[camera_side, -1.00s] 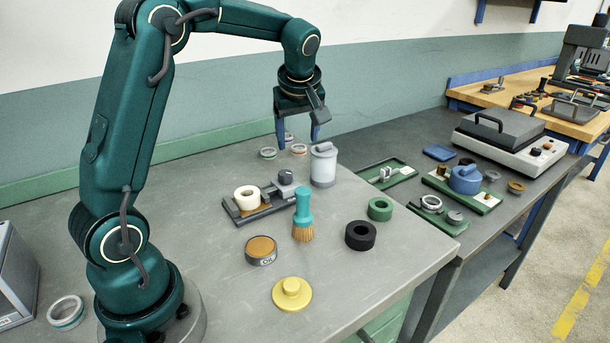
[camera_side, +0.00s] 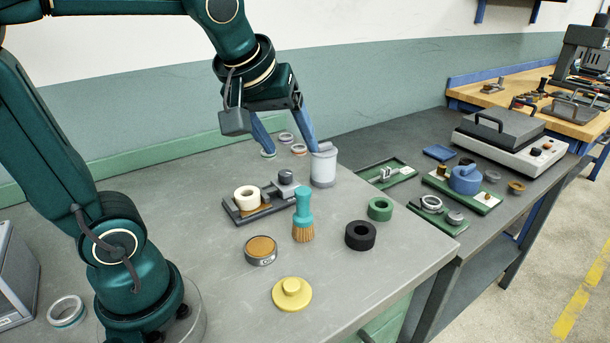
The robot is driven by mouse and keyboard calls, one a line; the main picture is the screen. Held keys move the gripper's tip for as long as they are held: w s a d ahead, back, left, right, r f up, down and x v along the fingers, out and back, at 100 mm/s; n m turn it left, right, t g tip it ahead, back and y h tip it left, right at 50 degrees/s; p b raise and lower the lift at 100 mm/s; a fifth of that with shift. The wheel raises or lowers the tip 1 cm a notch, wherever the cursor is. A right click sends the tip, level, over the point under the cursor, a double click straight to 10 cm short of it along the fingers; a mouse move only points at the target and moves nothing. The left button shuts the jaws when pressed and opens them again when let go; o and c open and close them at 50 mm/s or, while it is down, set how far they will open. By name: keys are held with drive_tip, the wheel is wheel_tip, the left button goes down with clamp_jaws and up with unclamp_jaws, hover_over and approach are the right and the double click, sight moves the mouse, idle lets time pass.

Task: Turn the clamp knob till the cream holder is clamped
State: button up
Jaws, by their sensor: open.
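The cream holder (camera_side: 247,197) is a ring-shaped piece sitting at the left end of a dark grey clamp base (camera_side: 262,212) on the grey table. The grey clamp knob (camera_side: 286,177) stands at the base's right end. My gripper (camera_side: 288,152) is open and empty, its two blue fingers spread wide and pointing down, above and behind the clamp. The right fingertip is close to the grey lidded canister (camera_side: 323,168) in the picture; I cannot tell whether they touch. The gripper is apart from the knob.
A teal brush (camera_side: 303,212) stands in front of the clamp. A brown-topped tin (camera_side: 261,250), a yellow knobbed disc (camera_side: 292,294), a black ring (camera_side: 360,236) and a green ring (camera_side: 380,208) lie nearby. Small rings (camera_side: 298,149) lie behind.

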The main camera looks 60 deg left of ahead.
drive_tip(key=s+d+f+m+h, duration=0.1)
drive_tip(key=s+d+f+m, duration=0.1)
drive_tip(key=s+d+m, duration=0.2)
drive_tip(key=shift+s+t+h, duration=0.3)
drive_tip(key=shift+s, duration=0.6)
drive_tip(key=shift+s+f, duration=0.1)
